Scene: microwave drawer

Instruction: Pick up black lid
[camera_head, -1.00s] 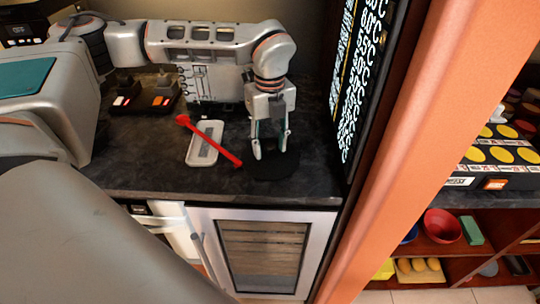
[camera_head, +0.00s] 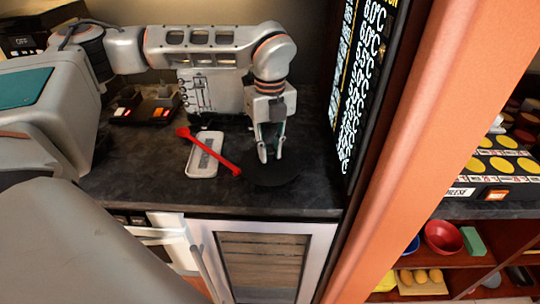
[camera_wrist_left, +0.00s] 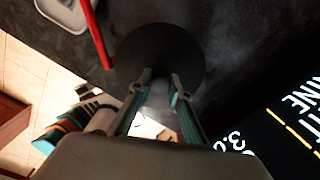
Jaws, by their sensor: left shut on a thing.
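The black lid (camera_head: 272,176) is a flat, dark round disc on the dark counter, near its front edge. It also shows in the left wrist view as a black disc (camera_wrist_left: 160,52) just beyond my fingertips. My left gripper (camera_head: 271,157) points down over the lid, with its fingers drawn close together on it. In the wrist view the fingertips (camera_wrist_left: 160,80) stand at the lid's near part. The gripped part is hidden, and I cannot tell whether the lid is off the counter. My right gripper is not in view.
A red long-handled utensil (camera_head: 208,151) lies across a white tray (camera_head: 204,163), its end close to the lid. A dark panel with lit text (camera_head: 362,80) and an orange post (camera_head: 415,130) stand to the right. A red bowl (camera_head: 443,237) is on a shelf.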

